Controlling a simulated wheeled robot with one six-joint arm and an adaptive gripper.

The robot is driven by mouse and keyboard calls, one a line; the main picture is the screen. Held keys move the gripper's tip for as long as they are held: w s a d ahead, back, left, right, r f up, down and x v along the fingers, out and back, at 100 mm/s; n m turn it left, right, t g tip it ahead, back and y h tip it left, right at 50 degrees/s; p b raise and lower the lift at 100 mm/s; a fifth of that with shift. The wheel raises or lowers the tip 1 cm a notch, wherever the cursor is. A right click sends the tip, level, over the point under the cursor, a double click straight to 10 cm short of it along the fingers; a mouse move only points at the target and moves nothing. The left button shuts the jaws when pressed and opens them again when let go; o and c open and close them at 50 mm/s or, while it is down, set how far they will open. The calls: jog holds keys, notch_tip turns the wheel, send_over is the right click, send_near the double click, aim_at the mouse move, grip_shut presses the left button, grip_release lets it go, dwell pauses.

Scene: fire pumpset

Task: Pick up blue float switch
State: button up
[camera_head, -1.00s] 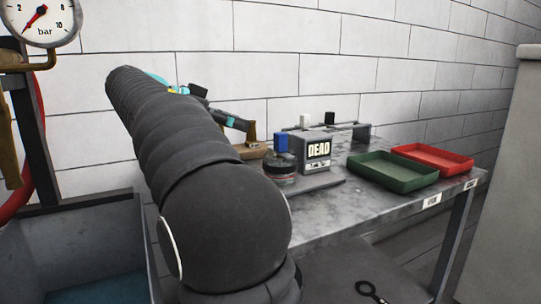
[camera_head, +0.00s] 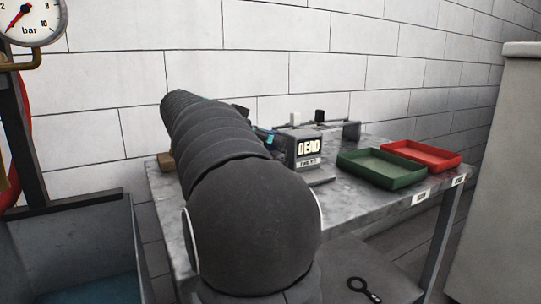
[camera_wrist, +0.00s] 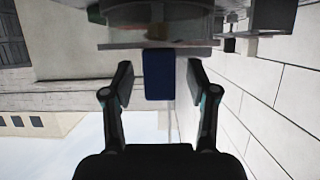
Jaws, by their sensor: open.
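The blue float switch (camera_wrist: 158,72) shows in the wrist view as a blue block between the two fingers of my gripper (camera_wrist: 160,84). The fingers stand apart on either side of it, with a visible gap on each side. The wrist picture appears upside down, with the bench surface and a clear round edge along its top. In the head view my arm hides the float switch and most of my gripper.
A grey box labelled DEAD (camera_head: 308,149) stands on the metal bench (camera_head: 375,198). A green tray (camera_head: 380,170) and a red tray (camera_head: 425,155) lie to its right. A grey bin (camera_head: 75,245) stands at lower left. The white wall is behind the bench.

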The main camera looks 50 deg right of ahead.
grip_shut()
dwell(0.4)
notch_tip(320, 180, up, 9)
jog(key=shift+r+p, duration=0.15)
jog(key=shift+p, duration=0.35)
notch_tip(320, 180, up, 9)
jog(key=p, duration=0.1)
dwell(1.4)
